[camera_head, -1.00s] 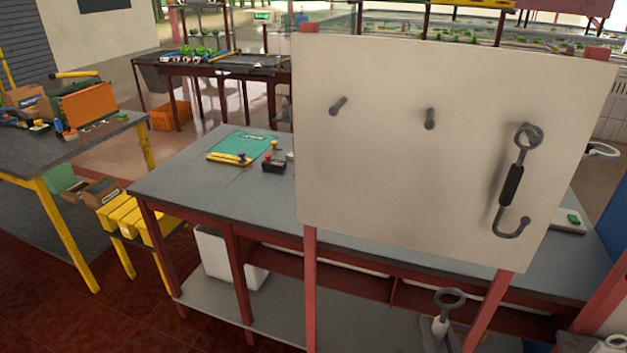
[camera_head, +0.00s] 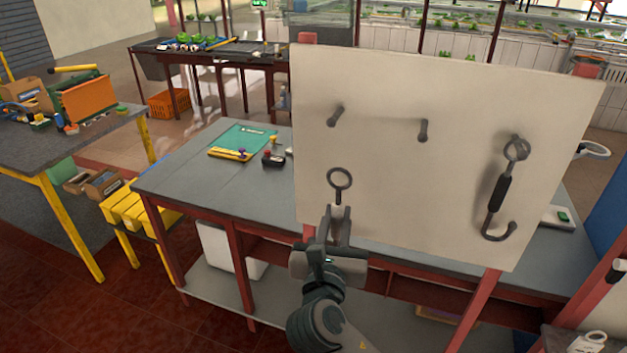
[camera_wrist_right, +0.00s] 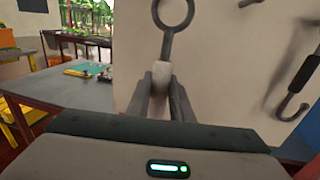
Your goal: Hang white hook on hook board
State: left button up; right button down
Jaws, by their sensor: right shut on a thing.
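The white hook (camera_head: 339,180) is upright in my right gripper (camera_head: 336,220), its dark ring at the top. In the right wrist view, its white handle (camera_wrist_right: 162,76) sits between the two fingers (camera_wrist_right: 163,98); its lower end is hidden. The pale hook board (camera_head: 385,190) stands behind it, with two bare pegs, a left peg (camera_head: 335,117) and a middle peg (camera_head: 423,130). The ring is below the left peg, apart from it. A black-handled hook (camera_head: 498,190) hangs at the board's right. My left gripper is not in view.
A grey table (camera_head: 190,180) with red legs stands behind the board, with a teal mat (camera_head: 245,138) and small items on it. A workbench (camera_head: 60,150) with yellow legs is at the left. Unclear grey items (camera_head: 580,340) are at the lower right.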

jog(key=w+a+r, duration=0.1)
jog(key=a+r, duration=0.3)
jog(key=r, duration=0.1)
jog(key=shift+w+a+r+p, duration=0.2)
jog(key=shift+a+r+p, duration=0.2)
jog(key=shift+p, duration=0.05)
jog(key=shift+w, duration=0.1)
jog(key=w+d+b, duration=0.2)
jog(key=w+b, duration=0.2)
jog(key=w, duration=0.2)
jog(key=shift+b, duration=0.35)
jog(key=shift+r, duration=0.1)
dwell(0.4)
jog(key=shift+w+d+p, duration=0.1)
jog(key=shift+w+p, duration=0.05)
jog(key=shift+p, duration=0.5)
jog(key=shift+w+d+p, duration=0.25)
jog(key=shift+w+p, duration=0.3)
jog(key=shift+w, duration=0.25)
dwell(0.7)
